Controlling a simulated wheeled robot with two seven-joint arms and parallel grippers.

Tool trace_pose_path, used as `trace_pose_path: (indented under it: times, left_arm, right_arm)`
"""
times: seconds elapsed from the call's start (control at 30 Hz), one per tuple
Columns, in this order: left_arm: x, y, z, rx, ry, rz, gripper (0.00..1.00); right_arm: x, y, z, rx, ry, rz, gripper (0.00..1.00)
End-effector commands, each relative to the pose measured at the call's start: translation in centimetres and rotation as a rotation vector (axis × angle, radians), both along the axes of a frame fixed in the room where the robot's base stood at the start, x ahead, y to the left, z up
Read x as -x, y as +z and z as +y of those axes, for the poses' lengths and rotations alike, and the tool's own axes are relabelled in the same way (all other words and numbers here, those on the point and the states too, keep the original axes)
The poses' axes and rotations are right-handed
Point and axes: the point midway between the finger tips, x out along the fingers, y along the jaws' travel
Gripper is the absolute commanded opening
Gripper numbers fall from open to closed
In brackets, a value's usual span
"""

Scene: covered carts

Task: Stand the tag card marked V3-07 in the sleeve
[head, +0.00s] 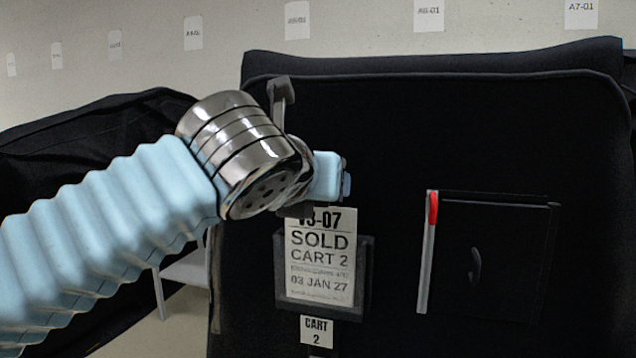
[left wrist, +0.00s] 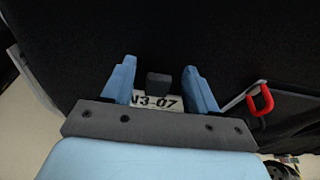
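The white tag card (head: 320,262) reads V3-07, SOLD, CART 2, 03 JAN 27. In the head view it stands nearly upright within the dark frame of the sleeve (head: 365,275), its top sticking out above the frame. My left gripper (head: 343,180) is just above the card and hides part of its top edge. In the left wrist view the two blue fingers of my left gripper (left wrist: 160,85) are spread apart, with the card's V3-07 line (left wrist: 157,101) showing between them. A dark block in front hides part of the card there. My right gripper is not in view.
The sleeve is on a black covered cart (head: 390,130). A small CART 2 label (head: 316,330) is below it. Another covered cart (head: 90,120) stands at the left.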

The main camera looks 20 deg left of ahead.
Motion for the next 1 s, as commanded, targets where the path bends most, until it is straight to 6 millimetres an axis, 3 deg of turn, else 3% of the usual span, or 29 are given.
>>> trace_pose_path:
  times: [0.27, 0.37, 0.8, 1.0]
  left_arm:
    - [0.0, 0.0, 0.0, 0.0, 0.0, 0.0, 0.58]
    - [1.4, 0.5, 0.0, 0.002, -0.002, -0.002, 0.58]
    - [11.1, 3.5, 0.4, 0.001, -0.001, -0.002, 0.58]
    - [13.0, 4.0, 0.4, 0.001, 0.0, 0.0, 0.58]
  right_arm:
    - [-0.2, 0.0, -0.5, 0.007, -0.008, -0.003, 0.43]
    - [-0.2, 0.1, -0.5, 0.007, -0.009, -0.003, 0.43]
    - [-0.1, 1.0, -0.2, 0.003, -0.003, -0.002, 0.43]
    - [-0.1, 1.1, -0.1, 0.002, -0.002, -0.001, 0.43]
